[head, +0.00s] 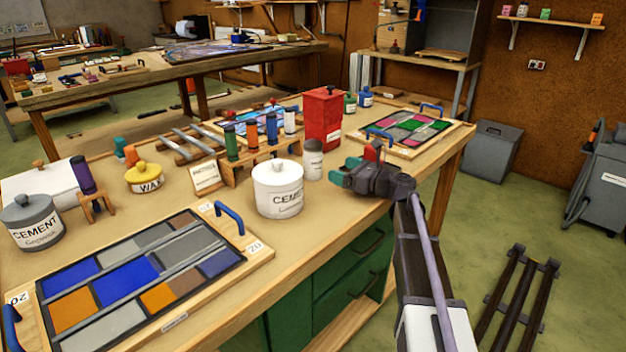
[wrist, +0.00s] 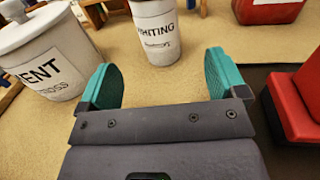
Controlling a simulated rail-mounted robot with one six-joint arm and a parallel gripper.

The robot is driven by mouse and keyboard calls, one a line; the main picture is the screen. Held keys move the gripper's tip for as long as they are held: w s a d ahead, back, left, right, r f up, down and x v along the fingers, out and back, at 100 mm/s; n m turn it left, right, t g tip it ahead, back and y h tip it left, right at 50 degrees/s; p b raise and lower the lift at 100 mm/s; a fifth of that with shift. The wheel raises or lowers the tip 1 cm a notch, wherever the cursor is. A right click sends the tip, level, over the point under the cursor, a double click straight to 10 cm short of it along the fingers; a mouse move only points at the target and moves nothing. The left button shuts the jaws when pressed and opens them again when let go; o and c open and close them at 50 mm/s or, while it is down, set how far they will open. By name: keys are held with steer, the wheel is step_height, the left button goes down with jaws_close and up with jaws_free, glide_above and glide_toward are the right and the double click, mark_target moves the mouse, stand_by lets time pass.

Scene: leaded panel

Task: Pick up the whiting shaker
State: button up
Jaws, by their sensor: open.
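The whiting shaker (head: 312,160) is a small white cylinder with a grey top, standing upright on the bench between the white cement pot and the red box. In the wrist view the shaker (wrist: 156,32) stands ahead of the jaws, its WHITING label facing me and its top cut off by the frame. My gripper (head: 338,174) has teal fingers and is just right of the shaker, low over the bench. In the wrist view my gripper (wrist: 162,78) is open and empty, with bare bench between the fingers. The shaker is beyond the fingertips, not between them.
The white cement pot (head: 278,190) stands left of the shaker, close to the left finger's side. A red box (head: 323,118) stands behind. A wooden rack of coloured bottles (head: 252,135) is behind left. A leaded panel (head: 408,130) lies at right. Bench is clear just before the shaker.

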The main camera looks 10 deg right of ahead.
mark_target(312, 159)
steer(key=x, duration=1.1)
steer(key=shift+s+a, duration=0.1)
steer(key=shift+s, duration=0.05)
steer(key=c, duration=1.2)
steer(key=shift+r, duration=0.1)
